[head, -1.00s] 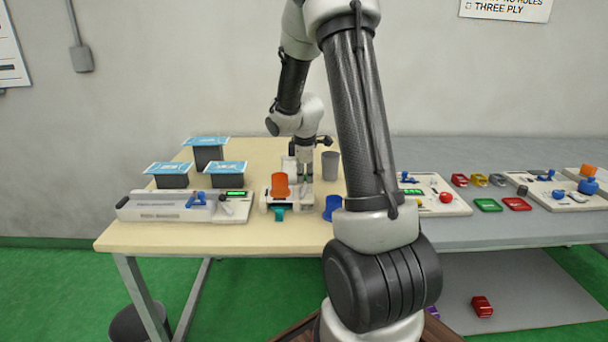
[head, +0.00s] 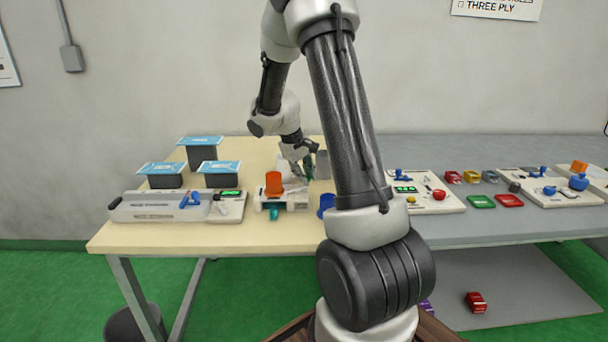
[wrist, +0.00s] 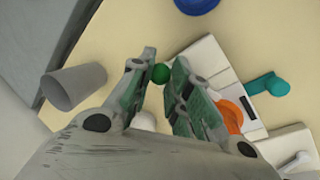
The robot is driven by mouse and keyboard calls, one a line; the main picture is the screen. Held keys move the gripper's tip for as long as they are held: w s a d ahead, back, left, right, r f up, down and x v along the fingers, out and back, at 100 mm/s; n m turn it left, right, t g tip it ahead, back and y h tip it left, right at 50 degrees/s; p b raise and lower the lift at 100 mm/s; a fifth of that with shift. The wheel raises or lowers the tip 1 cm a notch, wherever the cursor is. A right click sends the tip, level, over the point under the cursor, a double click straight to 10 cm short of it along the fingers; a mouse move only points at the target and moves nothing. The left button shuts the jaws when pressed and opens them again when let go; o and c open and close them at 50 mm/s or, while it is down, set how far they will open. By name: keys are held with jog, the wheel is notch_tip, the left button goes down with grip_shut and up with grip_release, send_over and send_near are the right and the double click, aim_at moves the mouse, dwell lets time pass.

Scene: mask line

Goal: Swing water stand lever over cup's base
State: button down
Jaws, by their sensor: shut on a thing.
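The water stand (head: 290,204) is a white unit on the beige table, with an orange cup (head: 273,184) upright on it. A teal part (head: 275,214) sticks out from its front. A green ball knob (wrist: 160,73) sits between my fingertips in the wrist view and looks like the lever's handle; the rest of the lever is hidden. My gripper (head: 304,173) is tilted, behind and right of the orange cup, shut on this knob. In the wrist view my gripper (wrist: 163,66) has green-padded fingers, and the right one partly covers the orange cup (wrist: 230,115).
A blue cup (head: 326,205) stands right of the stand and a grey cup (head: 322,165) behind it. Panels and small coloured boxes (head: 481,202) are at right.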

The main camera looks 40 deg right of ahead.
aim_at(294, 189)
jog(key=m, duration=0.2)
jog(key=s+m+g, duration=0.1)
jog(key=m, duration=0.1)
jog(key=shift+a+m+g, duration=0.2)
jog(key=shift+m+g, duration=0.1)
dwell(0.5)
jog(key=c, duration=1.3)
grip_release()
jog(key=v, duration=1.2)
jog(key=shift+d, duration=0.1)
